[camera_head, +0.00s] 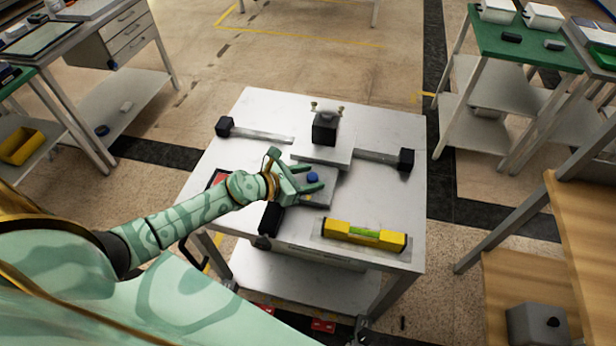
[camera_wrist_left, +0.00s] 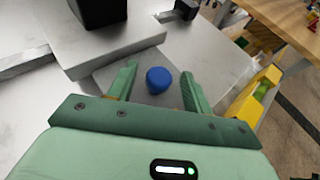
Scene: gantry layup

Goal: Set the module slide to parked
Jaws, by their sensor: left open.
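The module slide appears to be the grey plate (camera_head: 318,199) with a round blue knob (camera_head: 313,177), on the table in front of a raised pale block (camera_head: 322,155). I cannot tell which position counts as parked. My left gripper (camera_head: 316,176) is open at the knob, its green fingers on either side of it. In the left wrist view the blue knob (camera_wrist_left: 158,80) stands between the open fingers, with a visible gap to each. My right gripper is not in view.
The metal table (camera_head: 392,210) also holds a black block (camera_head: 325,128) on the raised block and two black-ended bars (camera_head: 262,134) (camera_head: 380,158) reaching left and right. A yellow level-like piece (camera_head: 364,235) lies at the front right. A red-edged item (camera_head: 217,178) is behind my left arm.

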